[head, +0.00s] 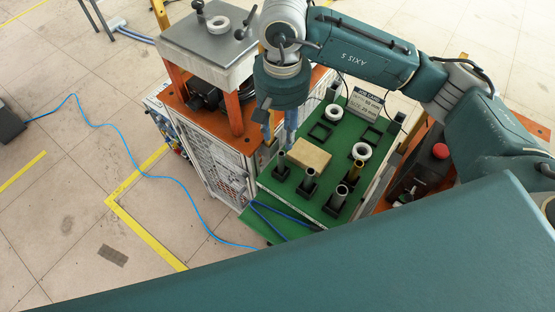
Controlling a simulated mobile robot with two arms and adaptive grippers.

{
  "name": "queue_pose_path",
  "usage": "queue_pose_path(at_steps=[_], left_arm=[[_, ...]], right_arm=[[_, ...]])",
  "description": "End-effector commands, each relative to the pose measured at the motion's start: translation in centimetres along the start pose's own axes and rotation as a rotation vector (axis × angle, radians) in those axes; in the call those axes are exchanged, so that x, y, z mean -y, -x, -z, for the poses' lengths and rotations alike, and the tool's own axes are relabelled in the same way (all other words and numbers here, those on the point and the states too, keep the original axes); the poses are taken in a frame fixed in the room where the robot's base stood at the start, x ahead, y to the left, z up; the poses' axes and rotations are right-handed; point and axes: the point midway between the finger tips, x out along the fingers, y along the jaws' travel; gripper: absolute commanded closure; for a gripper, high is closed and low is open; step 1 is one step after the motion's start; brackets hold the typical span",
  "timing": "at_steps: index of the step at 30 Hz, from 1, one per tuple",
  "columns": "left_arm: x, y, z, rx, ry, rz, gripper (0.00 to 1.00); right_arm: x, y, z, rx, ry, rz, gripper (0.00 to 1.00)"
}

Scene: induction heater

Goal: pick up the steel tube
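Several upright tubes stand in dark square holders on a green-topped table (318,205). Grey steel-looking tubes are at the front right (340,196), front middle (309,177) and left (281,161); a brass-coloured tube (355,171) stands behind the front right one. I cannot tell which grey one is the steel tube of the task. My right gripper (271,128) points down over the table's back left edge, close to the left tube and behind it. Its fingers are small and partly hidden, so their opening is unclear. My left gripper is out of view.
A pale block (306,156), white rings (334,111) (361,151) and a job card (366,103) share the table. An orange-and-grey press (207,50) stands close on the left. A red button (440,151) is at right. A blue cable (130,160) crosses the floor.

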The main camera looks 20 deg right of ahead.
Motion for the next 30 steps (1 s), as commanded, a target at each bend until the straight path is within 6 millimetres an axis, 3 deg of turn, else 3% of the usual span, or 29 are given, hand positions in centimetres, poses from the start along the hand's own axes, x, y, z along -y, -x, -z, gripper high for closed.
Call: queue_pose_path(at_steps=[6,9,16,23,30], left_arm=[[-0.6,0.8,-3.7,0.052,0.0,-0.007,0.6],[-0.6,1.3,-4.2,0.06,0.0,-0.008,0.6],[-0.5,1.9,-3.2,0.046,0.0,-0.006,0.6],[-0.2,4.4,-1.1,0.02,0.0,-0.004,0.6],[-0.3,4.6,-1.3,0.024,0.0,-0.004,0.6]], right_arm=[[-0.1,-2.3,-0.1,0.006,-0.002,-0.003,0.63],[-0.1,-3.9,-0.1,0.005,-0.002,-0.002,0.63],[-0.1,-6.0,-0.1,0.003,-0.001,-0.001,0.63],[-0.3,-8.9,-0.2,0.007,-0.001,-0.002,0.63],[-0.2,-11.2,0.0,0.001,0.0,0.0,0.63]])
